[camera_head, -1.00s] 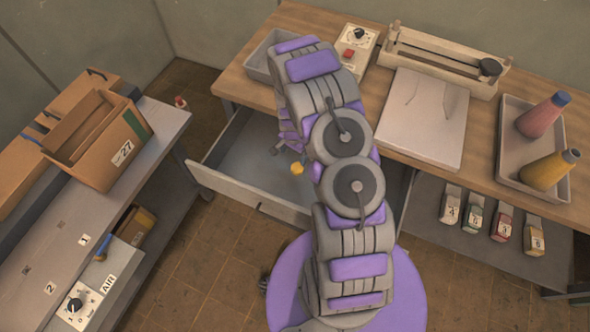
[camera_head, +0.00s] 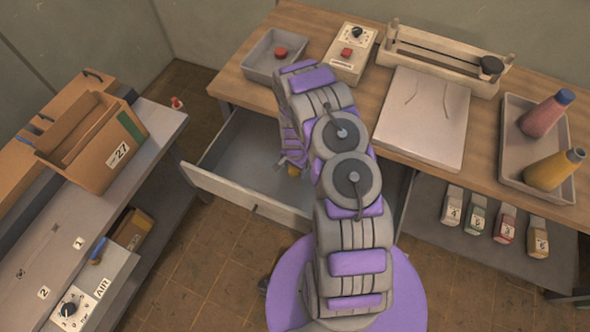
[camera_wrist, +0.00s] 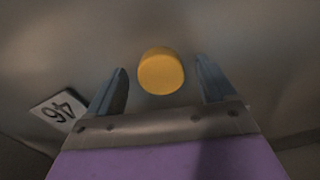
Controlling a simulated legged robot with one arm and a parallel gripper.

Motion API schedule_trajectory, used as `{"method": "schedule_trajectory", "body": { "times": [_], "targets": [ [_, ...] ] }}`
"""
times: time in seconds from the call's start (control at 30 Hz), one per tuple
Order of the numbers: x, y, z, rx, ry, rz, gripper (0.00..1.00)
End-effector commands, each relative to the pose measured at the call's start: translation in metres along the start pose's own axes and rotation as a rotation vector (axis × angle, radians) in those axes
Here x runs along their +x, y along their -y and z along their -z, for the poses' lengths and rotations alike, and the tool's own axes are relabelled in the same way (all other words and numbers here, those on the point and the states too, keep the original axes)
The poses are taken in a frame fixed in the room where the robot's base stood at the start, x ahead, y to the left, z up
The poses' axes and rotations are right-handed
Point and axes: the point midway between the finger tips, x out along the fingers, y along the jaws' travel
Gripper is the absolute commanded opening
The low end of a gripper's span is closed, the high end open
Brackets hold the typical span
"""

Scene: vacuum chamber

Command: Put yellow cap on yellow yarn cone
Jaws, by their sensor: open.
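The yellow cap (camera_wrist: 161,72) lies in the open drawer (camera_head: 240,165). In the wrist view it sits between and just beyond my open fingers, with a gap on each side. In the head view only a bit of the cap (camera_head: 293,170) shows beside my arm. My gripper (camera_wrist: 165,88) is open and empty over the drawer; the arm mostly hides it in the head view. The yellow yarn cone (camera_head: 553,170) lies tilted in the grey tray (camera_head: 507,172) on the right of the wooden table, with a dark tip at its upper right.
A pink cone (camera_head: 546,114) with a blue tip shares the tray. A grey bin (camera_head: 258,68) holds a red cap (camera_head: 281,53). A control box (camera_head: 346,62) and a white board (camera_head: 425,120) stand on the table.

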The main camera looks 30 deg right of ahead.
Motion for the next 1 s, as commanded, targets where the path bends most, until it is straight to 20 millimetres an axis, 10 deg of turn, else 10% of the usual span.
{"method": "schedule_trajectory", "body": {
  "times": [0.63,1.0],
  "targets": [
    [-0.0007,0.0008,-0.001,-0.001,-0.002,-0.001,0.25],
    [-0.0064,0.0014,-0.0011,-0.001,-0.003,-0.001,0.25]
  ]
}}
